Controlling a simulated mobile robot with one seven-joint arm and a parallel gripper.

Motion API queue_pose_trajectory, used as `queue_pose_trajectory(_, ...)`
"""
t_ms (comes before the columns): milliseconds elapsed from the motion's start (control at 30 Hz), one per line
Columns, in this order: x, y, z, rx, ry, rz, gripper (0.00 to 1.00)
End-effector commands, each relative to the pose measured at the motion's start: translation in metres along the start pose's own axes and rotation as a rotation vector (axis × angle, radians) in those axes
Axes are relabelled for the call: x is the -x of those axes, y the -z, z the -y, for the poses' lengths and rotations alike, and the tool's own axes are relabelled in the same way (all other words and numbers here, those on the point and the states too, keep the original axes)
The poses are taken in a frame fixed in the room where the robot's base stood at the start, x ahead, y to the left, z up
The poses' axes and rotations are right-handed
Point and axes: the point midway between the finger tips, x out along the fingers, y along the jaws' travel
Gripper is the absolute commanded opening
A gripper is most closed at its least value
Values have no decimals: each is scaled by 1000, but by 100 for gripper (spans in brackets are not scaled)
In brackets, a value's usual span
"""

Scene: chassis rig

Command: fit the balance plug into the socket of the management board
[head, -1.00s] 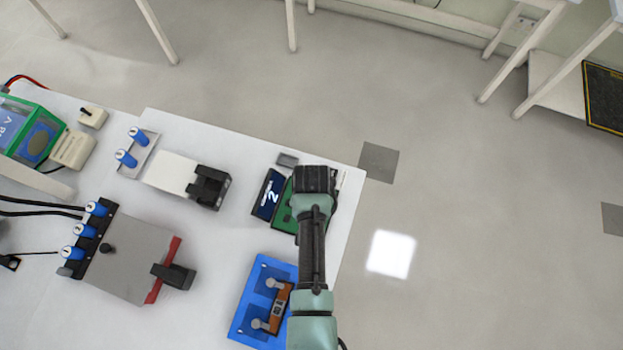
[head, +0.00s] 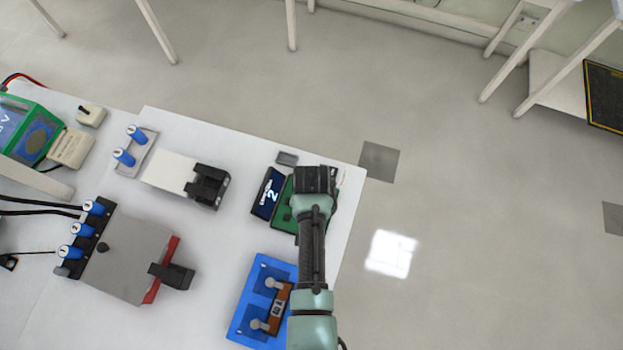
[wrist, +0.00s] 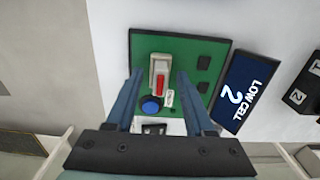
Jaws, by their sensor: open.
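The green management board (wrist: 200,50) lies on the table and shows between and beyond my fingers in the wrist view. A pale housing with a red insert (wrist: 160,85) stands on it; I cannot tell whether this is the socket alone or has the balance plug in it. A round blue button (wrist: 151,106) and a small white label are next to it. My gripper (wrist: 159,75) is open, its fingers on either side of the pale housing, apparently not gripping it. In the head view my gripper (head: 315,182) covers much of the board (head: 285,214); its fingertips are hidden.
A dark display reading "LOW CELL 2" (head: 269,192) lies beside the board. A small grey block (head: 287,158) is just behind. A blue tray (head: 246,318), a grey battery-like box (head: 130,258) and a black-ended white block (head: 170,171) share the table. The table's right edge is close.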

Motion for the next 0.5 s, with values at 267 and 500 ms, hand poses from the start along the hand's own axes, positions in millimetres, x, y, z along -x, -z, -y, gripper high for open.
queue_pose_trajectory(267, 21, 1, 0, 0, 1, -3, 53)
queue_pose_trajectory(500, 69, 1, 0, 0, 2, -6, 53)
